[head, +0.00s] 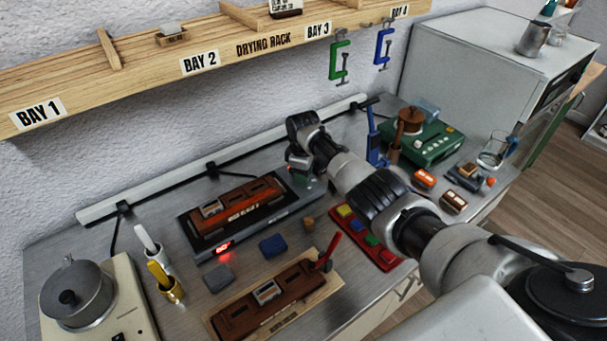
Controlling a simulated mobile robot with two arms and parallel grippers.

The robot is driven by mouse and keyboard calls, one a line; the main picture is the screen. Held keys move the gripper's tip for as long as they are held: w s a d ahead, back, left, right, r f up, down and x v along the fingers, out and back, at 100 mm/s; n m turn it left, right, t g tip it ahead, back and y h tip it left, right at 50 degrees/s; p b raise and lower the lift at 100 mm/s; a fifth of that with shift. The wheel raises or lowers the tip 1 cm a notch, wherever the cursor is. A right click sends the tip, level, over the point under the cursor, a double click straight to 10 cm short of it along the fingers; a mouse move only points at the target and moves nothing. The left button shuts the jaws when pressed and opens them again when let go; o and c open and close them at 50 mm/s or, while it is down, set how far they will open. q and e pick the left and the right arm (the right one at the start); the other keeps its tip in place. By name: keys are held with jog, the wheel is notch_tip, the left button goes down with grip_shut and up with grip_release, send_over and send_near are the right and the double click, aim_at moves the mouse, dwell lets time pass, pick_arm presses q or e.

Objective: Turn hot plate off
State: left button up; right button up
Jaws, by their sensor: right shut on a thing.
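The hot plate (285,214) is a long dark slab on the metal bench, below the drying rack. A brown wooden piano part (236,211) lies on top of it. A red display (222,247) glows on its front left edge. My right gripper (298,176) points down at the right end of the hot plate and is shut on what seems to be its control knob. The wrist and fingers mostly hide the knob, so its setting cannot be read. My left gripper is not in view.
A second wooden part (268,297) lies on a board in front. Blue and grey blocks sit between. A pot (76,294) stands at left; a red tray (378,250) lies under my right arm. Clamps hang from the rack (225,50). A green device (437,140) stands at right.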

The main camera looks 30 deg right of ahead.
jog(key=n, duration=0.5)
jog(key=shift+w+r+n+b, duration=0.1)
jog(key=shift+n+b, duration=0.2)
jog(key=n, duration=0.4)
jog(key=shift+n+b, duration=0.3)
jog(key=o, duration=0.9)
jog(key=shift+o, duration=0.2)
notch_tip(320, 180, up, 11)
jog(key=b, duration=0.1)
jog(key=shift+f, duration=0.2)
